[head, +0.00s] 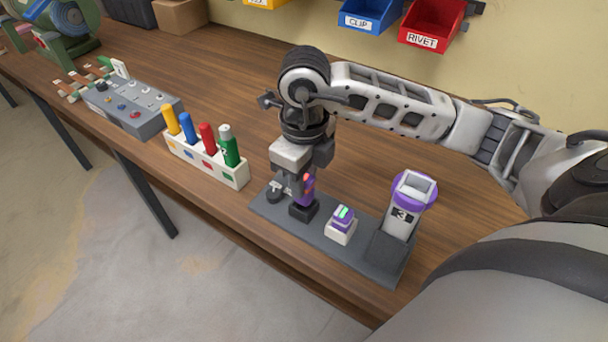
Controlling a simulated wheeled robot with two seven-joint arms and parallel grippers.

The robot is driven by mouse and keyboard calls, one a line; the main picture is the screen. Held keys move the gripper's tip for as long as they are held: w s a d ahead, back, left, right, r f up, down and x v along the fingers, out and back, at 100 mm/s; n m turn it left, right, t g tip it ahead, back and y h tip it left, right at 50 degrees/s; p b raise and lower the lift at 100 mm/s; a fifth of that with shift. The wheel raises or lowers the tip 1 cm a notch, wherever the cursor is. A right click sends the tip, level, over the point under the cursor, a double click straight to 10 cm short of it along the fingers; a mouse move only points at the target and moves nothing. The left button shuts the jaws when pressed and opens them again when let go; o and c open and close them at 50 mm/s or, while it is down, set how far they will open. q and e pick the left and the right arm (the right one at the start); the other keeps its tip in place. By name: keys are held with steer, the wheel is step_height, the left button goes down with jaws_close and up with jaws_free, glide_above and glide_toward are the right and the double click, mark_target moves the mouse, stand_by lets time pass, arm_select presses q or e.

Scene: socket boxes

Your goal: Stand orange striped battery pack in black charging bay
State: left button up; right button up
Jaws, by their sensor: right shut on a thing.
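My right gripper (298,185) points down over the left part of a grey board. It is shut on the battery pack (309,186), which is purple with an orange-pink band and partly hidden by the fingers. The pack is upright, directly above or in the black charging bay (303,211). I cannot tell whether its lower end is seated there. My left gripper is not in view.
The grey board (325,244) also carries a white bay (341,234) with a purple, green-striped pack (344,213). A tall white holder with a purple collar (403,213) stands right. A white block with coloured handles (208,164) stands left. Bare wooden table lies behind.

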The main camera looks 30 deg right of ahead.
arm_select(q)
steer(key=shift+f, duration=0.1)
arm_select(e)
steer(key=shift+f, duration=0.1)
steer(key=shift+f+b, duration=0.2)
steer(key=shift+b, duration=0.15)
arm_select(q)
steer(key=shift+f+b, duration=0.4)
steer(key=shift+b, duration=0.1)
arm_select(e)
steer(key=shift+f, duration=0.5)
arm_select(q)
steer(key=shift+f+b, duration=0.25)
steer(key=shift+b, duration=0.2)
arm_select(e)
steer(key=shift+f, duration=0.3)
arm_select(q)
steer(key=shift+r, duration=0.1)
